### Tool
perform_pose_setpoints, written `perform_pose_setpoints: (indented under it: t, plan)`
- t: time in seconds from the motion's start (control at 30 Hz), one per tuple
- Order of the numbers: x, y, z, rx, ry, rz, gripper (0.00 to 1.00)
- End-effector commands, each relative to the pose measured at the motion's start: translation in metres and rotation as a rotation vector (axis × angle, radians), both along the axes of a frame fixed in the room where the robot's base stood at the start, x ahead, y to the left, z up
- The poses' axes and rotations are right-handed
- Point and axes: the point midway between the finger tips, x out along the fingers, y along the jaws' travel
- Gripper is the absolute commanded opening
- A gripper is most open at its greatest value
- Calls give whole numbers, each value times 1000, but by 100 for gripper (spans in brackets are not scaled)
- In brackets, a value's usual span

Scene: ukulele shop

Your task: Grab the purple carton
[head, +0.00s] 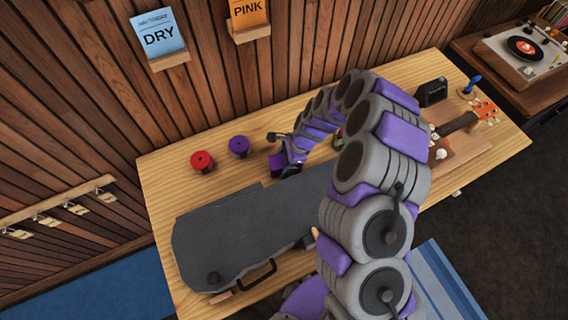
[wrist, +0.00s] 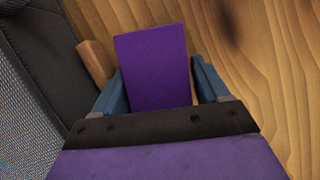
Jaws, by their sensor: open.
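The purple carton (wrist: 152,62) fills the middle of the wrist view, standing between the two blue fingers of my gripper (wrist: 156,80). One finger is on each side of it, with a small gap showing on the right; contact on the left is hard to tell. The jaws are open. The carton's lower part is hidden by the gripper body. In the head view a purple block (head: 276,163), which looks like the carton, sits on the table just behind the dark case, with my gripper (head: 290,170) right at it.
A dark instrument case (head: 245,235) lies close in front on the wooden table (head: 160,185). A red spool (head: 202,162) and a purple spool (head: 239,146) stand to the left. Ukulele parts (head: 455,145) lie at the right. A slatted wall (head: 95,90) rises behind.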

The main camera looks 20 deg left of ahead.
Motion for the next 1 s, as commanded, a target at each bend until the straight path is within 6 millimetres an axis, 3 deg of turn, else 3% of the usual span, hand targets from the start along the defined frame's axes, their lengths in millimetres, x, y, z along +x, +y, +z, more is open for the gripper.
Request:
perform_pose_setpoints:
  t: [0.47,0.9,1.0]
  plan:
    - [0,0,-3,-1,0,0,74]
    - [0,1,-3,-1,-1,0,33]
    - [0,1,-3,-1,-1,0,28]
